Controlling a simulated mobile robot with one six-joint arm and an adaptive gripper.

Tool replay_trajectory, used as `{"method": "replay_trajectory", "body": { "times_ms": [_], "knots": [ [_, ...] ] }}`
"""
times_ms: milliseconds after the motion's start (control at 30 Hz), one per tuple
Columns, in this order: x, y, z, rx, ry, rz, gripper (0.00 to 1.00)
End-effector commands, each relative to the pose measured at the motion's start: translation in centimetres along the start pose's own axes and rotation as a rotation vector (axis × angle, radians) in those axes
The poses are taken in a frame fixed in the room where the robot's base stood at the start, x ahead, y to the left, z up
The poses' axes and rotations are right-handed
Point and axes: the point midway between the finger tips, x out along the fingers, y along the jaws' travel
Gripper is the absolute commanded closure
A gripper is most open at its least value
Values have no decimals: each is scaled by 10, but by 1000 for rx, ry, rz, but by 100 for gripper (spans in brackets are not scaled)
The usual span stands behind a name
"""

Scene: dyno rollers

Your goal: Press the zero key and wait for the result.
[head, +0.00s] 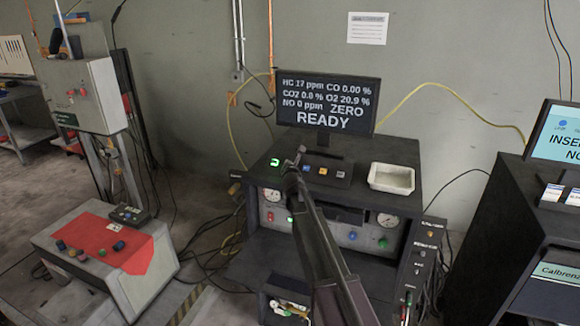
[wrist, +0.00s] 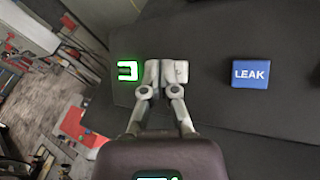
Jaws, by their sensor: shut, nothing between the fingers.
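The monitor (head: 328,101) on the black cabinet reads HC 17 ppm, CO 0.00 %, CO2 0.0 %, O2 20.9 %, NO 0 ppm, ZERO, READY. My gripper (head: 298,158) is shut and empty, over the key row on the cabinet top. In the wrist view, my fingertips (wrist: 163,74) lie between a green-lit square (wrist: 128,71) and the blue LEAK key (wrist: 251,73). I read no zero label on any key. A pale patch at the right fingertip may be a key, mostly hidden. I cannot tell whether the fingertips touch anything.
An orange-yellow key (head: 323,171) and a grey key sit further right in the row. A white tray (head: 392,178) stands right of the keys. A second screen (head: 558,132) stands far right. A red-topped unit (head: 100,243) is at left.

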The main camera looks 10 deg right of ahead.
Motion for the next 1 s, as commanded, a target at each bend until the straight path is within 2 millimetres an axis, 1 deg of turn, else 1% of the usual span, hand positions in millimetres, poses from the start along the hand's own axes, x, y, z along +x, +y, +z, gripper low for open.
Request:
{"method": "replay_trajectory", "body": {
  "times_ms": [1000],
  "knots": [
    [6,-4,-4,-1,0,0,100]
  ]
}}
